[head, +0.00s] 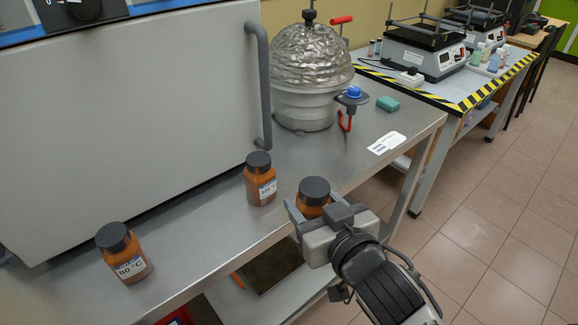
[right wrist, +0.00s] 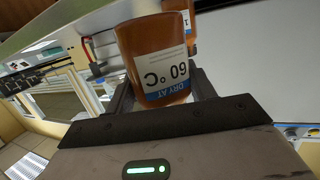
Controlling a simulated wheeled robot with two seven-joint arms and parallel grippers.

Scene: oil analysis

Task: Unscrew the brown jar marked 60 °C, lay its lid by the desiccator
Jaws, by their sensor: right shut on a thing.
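The brown jar marked 60 °C (head: 312,205) is between the fingers of my right gripper (head: 318,212), at the front edge of the steel bench. Its dark lid (head: 314,188) is on it. In the right wrist view the jar (right wrist: 152,48) shows its "DRY AT 60 °C" label upside down, with the fingers shut on its sides. I cannot tell whether its base touches the bench. The desiccator (head: 305,85), with a silvery wrapped dome, stands farther back on the bench. My left gripper is not in view.
Two other lidded brown jars stand on the bench, one near the middle (head: 260,180) and one at the left (head: 124,254). A large grey oven door (head: 130,110) with a handle rises behind. A white card (head: 386,143) and green block (head: 388,104) lie right of the desiccator.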

